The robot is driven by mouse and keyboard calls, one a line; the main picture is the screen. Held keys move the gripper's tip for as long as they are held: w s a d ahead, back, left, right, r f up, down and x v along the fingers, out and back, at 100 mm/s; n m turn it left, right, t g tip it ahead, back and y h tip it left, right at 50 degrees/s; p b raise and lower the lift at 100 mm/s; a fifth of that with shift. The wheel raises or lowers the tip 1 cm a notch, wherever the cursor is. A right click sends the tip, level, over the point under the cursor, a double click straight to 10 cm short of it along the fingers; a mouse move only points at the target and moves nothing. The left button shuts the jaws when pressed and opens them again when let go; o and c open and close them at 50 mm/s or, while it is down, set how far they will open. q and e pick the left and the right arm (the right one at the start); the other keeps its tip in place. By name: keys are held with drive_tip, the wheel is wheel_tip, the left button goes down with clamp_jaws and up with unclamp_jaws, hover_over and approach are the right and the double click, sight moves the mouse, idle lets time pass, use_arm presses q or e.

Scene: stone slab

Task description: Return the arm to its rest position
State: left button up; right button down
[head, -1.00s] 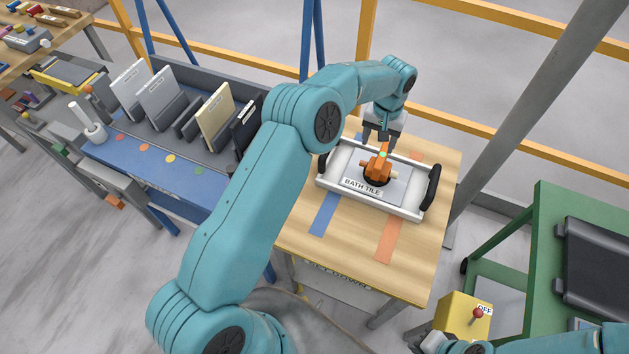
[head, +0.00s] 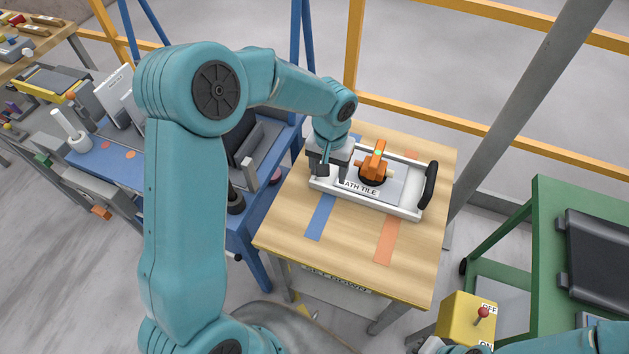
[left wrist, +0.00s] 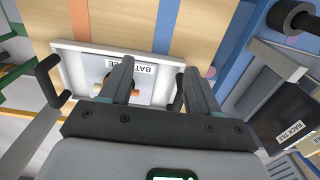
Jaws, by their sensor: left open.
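My left gripper (head: 332,172) is open and empty in the head view, above the left end of the white tray (head: 405,210). Its two fingers also show in the left wrist view (left wrist: 150,85), apart, with the tray behind them. A grey tile (head: 393,190) with a label that reads as bath tile lies in the tray. An orange tool (head: 375,162) with a green light and a dark round base stands on the tile, to the right of the gripper and apart from it. My right arm shows only in part at the bottom right, and its gripper is out of view.
The tray rests on a wooden table (head: 345,262) with blue and orange strips. A blue bench (head: 100,165) with a tile rack stands left, partly hidden by my left arm. A yellow switch box (head: 462,318), a green stand (head: 535,225) and a yellow rail (head: 440,117) are right and behind.

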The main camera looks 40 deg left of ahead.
use_arm(q)
drive_tip(key=s, duration=0.2)
drive_tip(key=s+a, duration=0.1)
drive_tip(key=s, duration=0.1)
drive_tip(key=shift+s, duration=0.15)
drive_tip(key=shift+s, duration=0.1)
drive_tip(key=s+d+f+h, duration=0.1)
drive_tip(key=s+d+f, duration=0.1)
drive_tip(key=d+f, duration=0.1)
drive_tip(key=s+d+f+h, duration=0.1)
drive_tip(key=s+d+f, duration=0.1)
drive_tip(key=d+f, duration=0.2)
drive_tip(key=s+d+f+m+h, duration=0.1)
drive_tip(key=s+d+f, duration=0.1)
drive_tip(key=f, duration=0.4)
drive_tip(key=shift+s+d, duration=0.35)
drive_tip(key=shift+d, duration=0.55)
drive_tip(key=s+d+f+h+b, duration=0.1)
drive_tip(key=s+d+f, duration=0.3)
drive_tip(key=s+f, duration=0.4)
drive_tip(key=shift+s+b, duration=0.2)
drive_tip(key=shift+b, duration=0.45)
drive_tip(key=shift+w+f, duration=0.1)
